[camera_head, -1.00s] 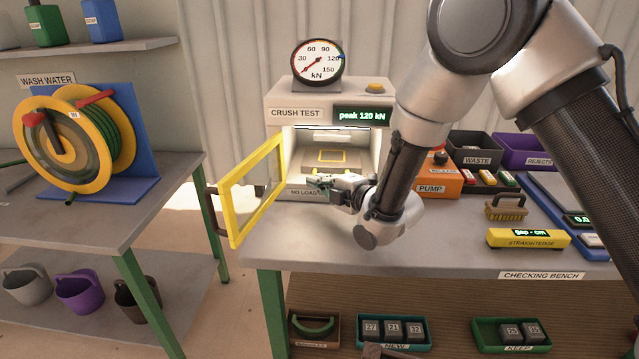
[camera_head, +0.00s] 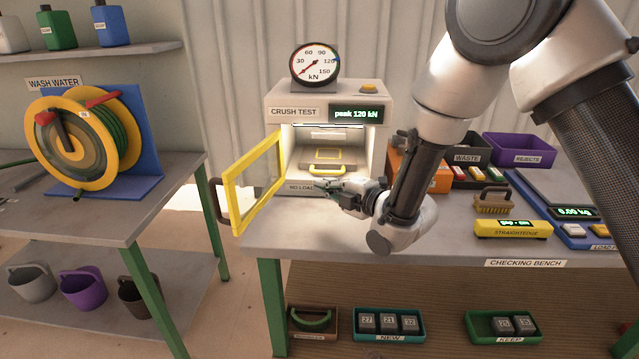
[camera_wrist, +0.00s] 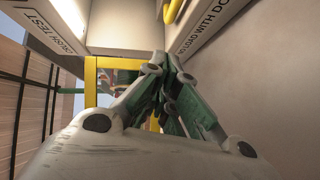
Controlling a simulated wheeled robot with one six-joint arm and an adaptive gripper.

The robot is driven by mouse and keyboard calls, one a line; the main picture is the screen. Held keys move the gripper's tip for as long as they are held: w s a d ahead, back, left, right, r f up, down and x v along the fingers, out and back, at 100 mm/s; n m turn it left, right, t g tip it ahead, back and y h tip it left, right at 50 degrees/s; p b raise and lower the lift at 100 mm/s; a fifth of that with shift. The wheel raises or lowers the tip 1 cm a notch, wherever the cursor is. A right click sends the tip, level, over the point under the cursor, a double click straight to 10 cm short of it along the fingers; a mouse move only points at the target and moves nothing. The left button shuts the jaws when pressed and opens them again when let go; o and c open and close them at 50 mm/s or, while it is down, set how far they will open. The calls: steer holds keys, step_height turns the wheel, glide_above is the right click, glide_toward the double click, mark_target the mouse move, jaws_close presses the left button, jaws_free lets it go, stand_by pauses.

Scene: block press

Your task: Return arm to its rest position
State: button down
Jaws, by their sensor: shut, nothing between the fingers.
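My gripper (camera_head: 326,187) is shut and empty. It is low in front of the open mouth of the crush test press (camera_head: 290,160), near the press's lower front edge. My arm reaches in from the upper right and is bent at the elbow. In the wrist view my gripper (camera_wrist: 172,92) has its fingers together, with the press's labelled front panels close around it. The press's yellow-framed door (camera_head: 232,195) stands open to the left. The display (camera_head: 358,114) reads "peak 120 kN".
On the checking bench (camera_head: 440,247), right of my arm, are a brush (camera_head: 493,203), a yellow straightedge (camera_head: 512,229), a waste bin (camera_head: 468,147) and a purple rejects bin (camera_head: 520,148). Blocks lie in trays on the lower shelf. A hose reel (camera_head: 75,140) stands on the left table.

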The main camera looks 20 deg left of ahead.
steer(key=w+d+r+m+t+h, duration=0.1)
steer(key=w+d+r+m+h, duration=0.2)
steer(key=d, duration=0.7)
steer(key=w+d+r+m+t+h, duration=0.15)
steer(key=d+r+m, duration=0.3)
steer(key=d, duration=0.55)
steer(key=s+d+r+m+g+h, duration=0.1)
steer(key=s+d+r+m+h, duration=0.2)
steer(key=d, duration=0.6)
steer(key=d+r+m+g+h, duration=0.1)
steer(key=d+r+m+h, duration=0.3)
steer(key=d, duration=0.5)
steer(key=s+d+r+m+g+h, duration=0.1)
steer(key=s+d+m+g, duration=0.1)
steer(key=s+d+m, duration=0.5)
steer(key=s+d+r+m+g+h, duration=0.1)
steer(key=s+d+m, duration=0.6)
steer(key=s, duration=1.2)
steer(key=d+g, duration=0.1)
steer(key=d, duration=0.2)
steer(key=shift+d, duration=0.35)
steer(key=shift+g+h, duration=0.25)
